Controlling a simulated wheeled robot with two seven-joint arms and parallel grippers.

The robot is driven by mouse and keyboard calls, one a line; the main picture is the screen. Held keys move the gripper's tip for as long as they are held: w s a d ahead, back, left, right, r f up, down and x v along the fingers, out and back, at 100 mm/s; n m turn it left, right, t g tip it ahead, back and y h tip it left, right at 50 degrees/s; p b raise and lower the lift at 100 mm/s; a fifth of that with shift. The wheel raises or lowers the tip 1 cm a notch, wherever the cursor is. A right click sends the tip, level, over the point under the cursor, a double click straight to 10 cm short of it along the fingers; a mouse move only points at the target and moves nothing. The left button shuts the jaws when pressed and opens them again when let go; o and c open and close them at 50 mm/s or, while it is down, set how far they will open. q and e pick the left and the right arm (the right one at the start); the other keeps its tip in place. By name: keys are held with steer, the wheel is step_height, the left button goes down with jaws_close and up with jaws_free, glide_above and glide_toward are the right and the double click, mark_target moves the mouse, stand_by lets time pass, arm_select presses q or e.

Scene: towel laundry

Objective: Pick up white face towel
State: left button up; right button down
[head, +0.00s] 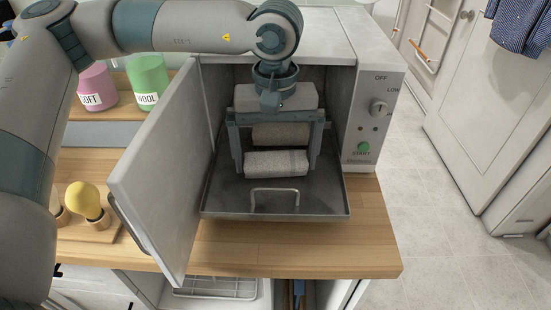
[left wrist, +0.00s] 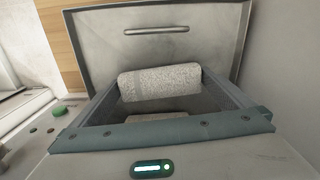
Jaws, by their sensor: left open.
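A rolled white face towel (head: 276,163) lies on the metal tray (head: 225,202) of the open warmer cabinet. A second rolled towel (head: 281,134) is behind it, partly hidden by my gripper. My left gripper (head: 276,172) reaches down into the cabinet, open, with one finger near each end of the front towel. I cannot tell whether the fingers touch it. In the left wrist view the front towel (left wrist: 160,82) shows between the fingertips, and part of the other towel (left wrist: 155,117) shows nearer the palm. My right gripper is not in view.
The cabinet door (head: 165,165) stands open on the left. The control panel (head: 375,115) is on the right. The tray handle (head: 274,197) is in front of the towels. Pink (head: 95,87) and green (head: 149,80) containers and a yellow bulb-shaped thing (head: 84,199) stand at left.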

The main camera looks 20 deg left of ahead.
arm_select(q)
steer(key=shift+f, duration=0.55)
steer(key=c, duration=0.7)
steer(key=shift+r, duration=0.1)
